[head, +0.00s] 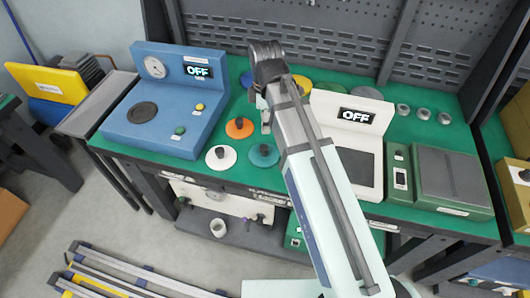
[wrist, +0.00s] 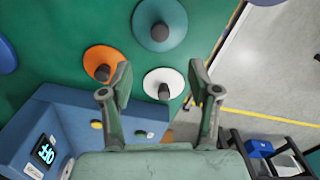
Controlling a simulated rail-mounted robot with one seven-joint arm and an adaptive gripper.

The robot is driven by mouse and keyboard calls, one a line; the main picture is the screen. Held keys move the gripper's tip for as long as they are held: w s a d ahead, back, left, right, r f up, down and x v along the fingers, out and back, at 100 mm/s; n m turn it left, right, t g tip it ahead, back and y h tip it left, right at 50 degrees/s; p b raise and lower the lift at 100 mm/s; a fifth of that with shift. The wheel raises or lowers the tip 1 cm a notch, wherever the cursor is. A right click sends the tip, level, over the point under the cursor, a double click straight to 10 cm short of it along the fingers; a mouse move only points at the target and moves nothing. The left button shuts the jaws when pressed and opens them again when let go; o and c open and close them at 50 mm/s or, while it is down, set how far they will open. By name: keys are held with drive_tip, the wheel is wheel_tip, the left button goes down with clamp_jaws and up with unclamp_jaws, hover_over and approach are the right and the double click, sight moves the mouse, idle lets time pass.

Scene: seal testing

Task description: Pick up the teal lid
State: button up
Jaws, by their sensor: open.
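The teal lid (head: 264,155) is a round disc with a dark knob. It lies flat on the green bench top (head: 235,178) near its front edge, right of the white lid (head: 221,157). My gripper (wrist: 160,85) is open and empty. The white lid (wrist: 163,84) shows between its fingers, and the orange lid (wrist: 102,62) is beside the left finger. In the head view my gripper (head: 265,118) is above the bench, behind the teal lid and partly hidden by my arm.
A blue machine (head: 165,100) with an OFF display stands left of the lids. A white machine (head: 352,120), also showing OFF, stands to the right. The orange lid (head: 239,128) and a yellow lid (head: 302,85) lie farther back. A pegboard wall (head: 320,45) closes the back.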

drive_tip(key=p, duration=0.2)
approach(264, 148)
drive_tip(key=f, duration=0.5)
drive_tip(key=shift+w+d+f, duration=0.1)
drive_tip(key=shift+d, duration=0.1)
drive_tip(key=shift+a+f+p, duration=0.15)
drive_tip(key=shift+f+p, duration=0.5)
drive_tip(key=shift+f, duration=1.95)
clamp_jaws()
